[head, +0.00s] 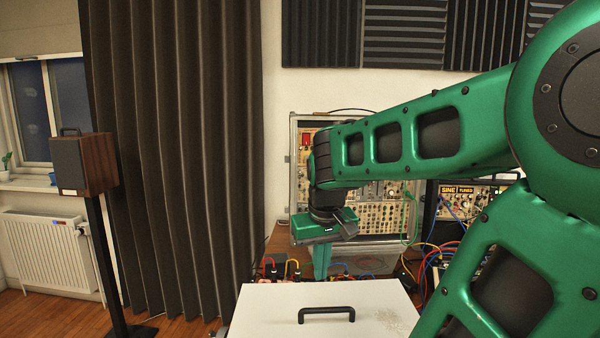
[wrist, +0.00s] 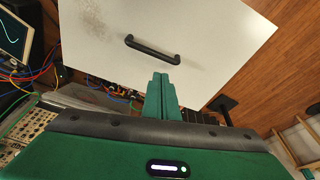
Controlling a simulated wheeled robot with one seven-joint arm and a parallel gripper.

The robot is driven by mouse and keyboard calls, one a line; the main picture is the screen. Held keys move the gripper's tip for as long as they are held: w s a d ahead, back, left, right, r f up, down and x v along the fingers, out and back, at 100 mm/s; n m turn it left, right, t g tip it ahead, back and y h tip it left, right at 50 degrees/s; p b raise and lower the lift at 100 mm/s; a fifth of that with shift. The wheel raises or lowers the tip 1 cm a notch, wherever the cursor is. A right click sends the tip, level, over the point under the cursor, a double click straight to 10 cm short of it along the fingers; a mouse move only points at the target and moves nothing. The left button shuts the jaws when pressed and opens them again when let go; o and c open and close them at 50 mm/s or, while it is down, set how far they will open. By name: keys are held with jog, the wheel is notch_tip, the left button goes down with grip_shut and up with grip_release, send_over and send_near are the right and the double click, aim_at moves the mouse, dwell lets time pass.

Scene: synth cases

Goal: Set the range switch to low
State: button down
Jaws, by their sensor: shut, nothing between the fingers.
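My gripper (head: 322,268) hangs pointing down in the head view, behind the far edge of a white lid and in front of the synth case. In the wrist view its two green fingers (wrist: 161,80) are together with nothing between them. The synth case (head: 385,215) stands upright at the back, full of small knobs and panels, and my arm hides part of it. A second unit (head: 470,190) with yellow labels reading SINE and TUNED stands at its right. I cannot make out which control is the range switch.
The white lid (head: 265,308) has a black handle (head: 326,311). Coloured cables (head: 440,258) hang at the right and more lie behind the lid. A screen with a trace (wrist: 12,38) shows in the wrist view. A speaker (head: 84,164) on a stand is at the left.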

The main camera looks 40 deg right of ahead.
jog(key=w+d+r+t+h, duration=0.2)
jog(key=w+d+r, duration=0.6)
jog(key=w+r, duration=0.2)
jog(key=w+d+r+n+t+h, duration=0.1)
jog(key=w+d+r+t+h, duration=0.1)
jog(key=w+d+r, duration=0.7)
notch_tip(320, 180, up, 2)
jog(key=shift+w+r+t+h, duration=0.1)
jog(key=shift+w+t+h, duration=0.2)
jog(key=shift+w+h, duration=0.75)
jog(key=shift+w+y, duration=0.2)
jog(key=shift+y, duration=0.05)
jog(key=x, duration=1)
jog(key=shift+a, duration=0.1)
